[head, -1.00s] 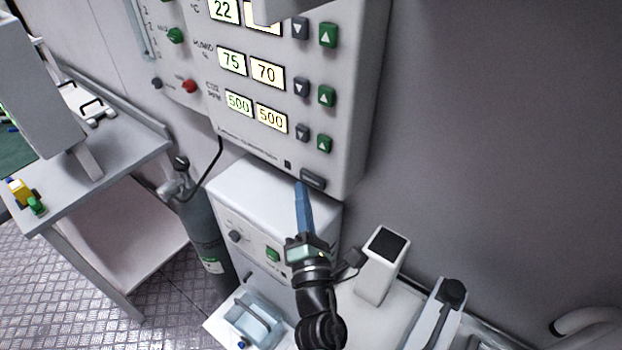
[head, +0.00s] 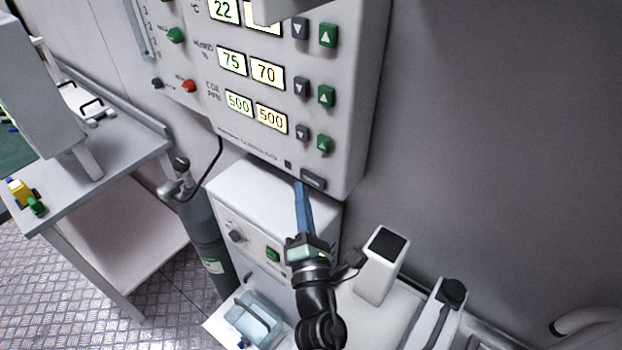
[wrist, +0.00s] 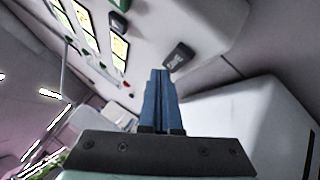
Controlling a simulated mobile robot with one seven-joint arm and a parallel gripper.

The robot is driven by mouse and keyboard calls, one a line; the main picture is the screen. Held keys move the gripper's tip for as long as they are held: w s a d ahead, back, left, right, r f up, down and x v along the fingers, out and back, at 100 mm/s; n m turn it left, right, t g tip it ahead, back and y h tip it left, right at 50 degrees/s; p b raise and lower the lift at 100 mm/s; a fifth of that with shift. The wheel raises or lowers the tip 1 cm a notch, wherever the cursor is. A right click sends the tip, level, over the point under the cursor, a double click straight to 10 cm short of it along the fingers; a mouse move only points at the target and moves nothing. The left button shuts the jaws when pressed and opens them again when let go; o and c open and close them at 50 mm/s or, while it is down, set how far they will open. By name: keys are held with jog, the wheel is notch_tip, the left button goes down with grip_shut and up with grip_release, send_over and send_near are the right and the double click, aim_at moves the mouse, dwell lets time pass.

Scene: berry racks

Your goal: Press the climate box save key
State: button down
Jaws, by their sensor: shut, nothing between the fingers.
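The climate box (head: 352,120) hangs on the wall, with rows of displays and grey and green arrow keys. The displays I can read show 22, 75, 70, 500 and 500. A wide dark key (head: 313,179) sits at its lower right edge and also shows in the wrist view (wrist: 179,57). Its label is too small to read, so I cannot tell for sure that it is the save key. My gripper (head: 299,186) is shut and empty, its blue fingers pointing up just below and left of this key. In the wrist view the fingertips (wrist: 160,73) appear close beside it; contact cannot be told.
A white cabinet (head: 255,200) with a knob and green button stands below the box. A grey gas cylinder (head: 203,225) is to its left. A white post with a dark top (head: 382,265) stands right of my arm. A grey table (head: 110,165) is at left.

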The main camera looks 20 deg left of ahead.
jog(key=shift+w, duration=0.1)
jog(key=shift+w+d, duration=0.15)
jog(key=shift+w, duration=0.2)
jog(key=shift+w+d, duration=0.2)
jog(key=shift+w, duration=0.25)
dwell(0.8)
jog(key=shift+s+a, duration=0.3)
jog(key=shift+s, duration=0.6)
jog(key=s, duration=0.1)
jog(key=s+a, duration=0.1)
jog(key=s, duration=0.1)
jog(key=s+b, duration=0.1)
jog(key=shift+s+a, duration=0.35)
jog(key=shift+a, duration=0.05)
dwell(0.5)
